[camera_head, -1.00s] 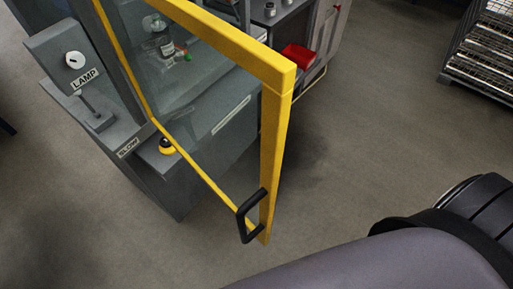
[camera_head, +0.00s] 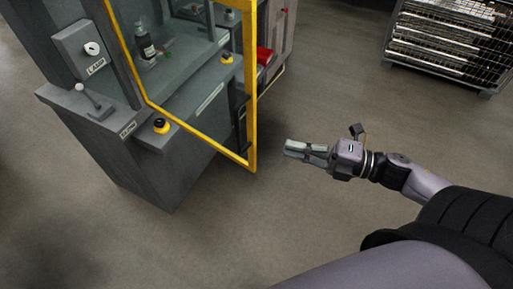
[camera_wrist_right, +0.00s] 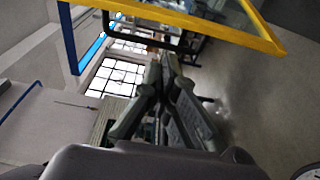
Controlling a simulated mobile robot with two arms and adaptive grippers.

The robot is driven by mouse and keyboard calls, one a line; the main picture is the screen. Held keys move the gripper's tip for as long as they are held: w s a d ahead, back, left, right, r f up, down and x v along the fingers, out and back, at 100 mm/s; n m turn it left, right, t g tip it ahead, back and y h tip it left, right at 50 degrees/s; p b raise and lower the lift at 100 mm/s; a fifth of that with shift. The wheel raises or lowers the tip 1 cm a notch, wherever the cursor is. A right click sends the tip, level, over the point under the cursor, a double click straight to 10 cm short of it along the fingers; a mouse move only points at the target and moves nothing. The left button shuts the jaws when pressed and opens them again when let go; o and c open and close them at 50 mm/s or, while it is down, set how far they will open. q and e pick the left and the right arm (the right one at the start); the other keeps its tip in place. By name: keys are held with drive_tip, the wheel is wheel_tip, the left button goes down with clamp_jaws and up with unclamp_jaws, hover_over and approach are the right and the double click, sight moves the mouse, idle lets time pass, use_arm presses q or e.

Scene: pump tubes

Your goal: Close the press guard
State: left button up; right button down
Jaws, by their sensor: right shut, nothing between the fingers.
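The press guard (camera_head: 250,88) is a yellow-framed clear door. It stands swung out from the grey press (camera_head: 150,175), open. Its dark handle (camera_head: 242,125) sits on the free upright near the lower corner. My right gripper (camera_head: 290,149) is shut and empty, to the right of that lower corner, with a visible gap between them. In the right wrist view the closed fingers (camera_wrist_right: 167,62) point toward the black handle (camera_wrist_right: 140,43) and the yellow frame (camera_wrist_right: 190,18). My left gripper is not in view.
The press front carries a lamp box (camera_head: 86,47), a small lever (camera_head: 93,100) and yellow-and-black buttons (camera_head: 161,126). A wire rack (camera_head: 445,40) stands far right. The floor between is clear.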

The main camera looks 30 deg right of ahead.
sight(254, 136)
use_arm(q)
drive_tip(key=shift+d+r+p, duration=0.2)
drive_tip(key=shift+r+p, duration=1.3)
use_arm(e)
drive_tip(key=shift+w+d+x, duration=0.15)
drive_tip(key=shift+x, duration=2.4)
drive_tip(key=shift+w+d+x, duration=0.15)
drive_tip(key=shift+x, duration=2.4)
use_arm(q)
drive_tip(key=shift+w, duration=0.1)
use_arm(e)
drive_tip(key=shift+f, duration=0.1)
